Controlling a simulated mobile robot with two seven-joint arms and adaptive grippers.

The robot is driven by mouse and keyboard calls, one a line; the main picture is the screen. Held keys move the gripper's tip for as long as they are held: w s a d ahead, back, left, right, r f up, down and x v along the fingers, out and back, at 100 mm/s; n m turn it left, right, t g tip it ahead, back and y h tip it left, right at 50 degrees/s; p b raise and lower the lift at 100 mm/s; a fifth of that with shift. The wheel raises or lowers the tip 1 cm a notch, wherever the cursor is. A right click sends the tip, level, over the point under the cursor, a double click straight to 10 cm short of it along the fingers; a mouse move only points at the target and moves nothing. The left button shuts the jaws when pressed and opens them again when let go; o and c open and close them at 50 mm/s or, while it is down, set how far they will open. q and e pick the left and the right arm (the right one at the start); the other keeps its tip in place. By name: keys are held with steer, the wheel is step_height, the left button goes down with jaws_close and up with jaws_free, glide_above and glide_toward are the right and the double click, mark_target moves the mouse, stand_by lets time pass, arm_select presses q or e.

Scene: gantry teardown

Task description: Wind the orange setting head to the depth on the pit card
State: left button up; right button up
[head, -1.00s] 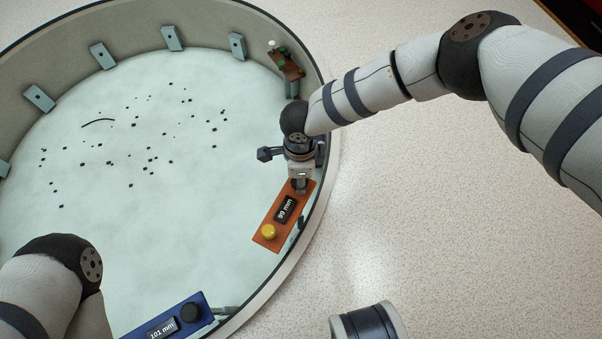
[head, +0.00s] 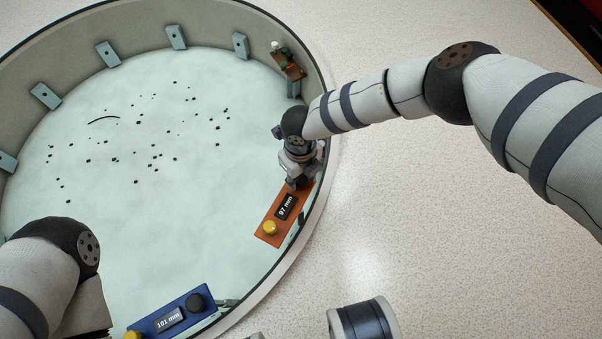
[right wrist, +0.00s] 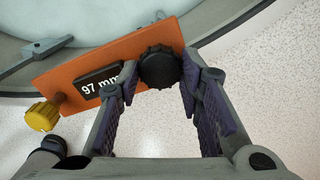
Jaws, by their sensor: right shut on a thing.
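The orange setting head (head: 271,222) is an orange plate on the pit's right rim, with a yellow knob (head: 269,227) at its near end and a display (head: 286,207) reading 97 mm. It also shows in the right wrist view (right wrist: 85,66), with the same reading. My right gripper (head: 297,184) is shut on the black ribbed knob (right wrist: 158,68) at the plate's far end, one finger on each side. In the head view the gripper hides that knob. My left gripper is out of view. I cannot make out a pit card.
A blue setting head (head: 151,326) with a black knob (head: 195,302) reads 101 mm at the near rim. A brown panel (head: 286,65) with small white and green parts stands at the far right rim. Pale blocks (head: 108,54) line the pit wall. Dark specks dot the floor.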

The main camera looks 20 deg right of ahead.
mark_target(300, 179)
steer(key=shift+a+m, duration=0.1)
steer(key=shift+m, duration=0.7)
steer(key=o, duration=1.2)
steer(key=shift+c, duration=0.2)
step_height(300, 179, up, 12)
steer(key=shift+r, duration=0.15)
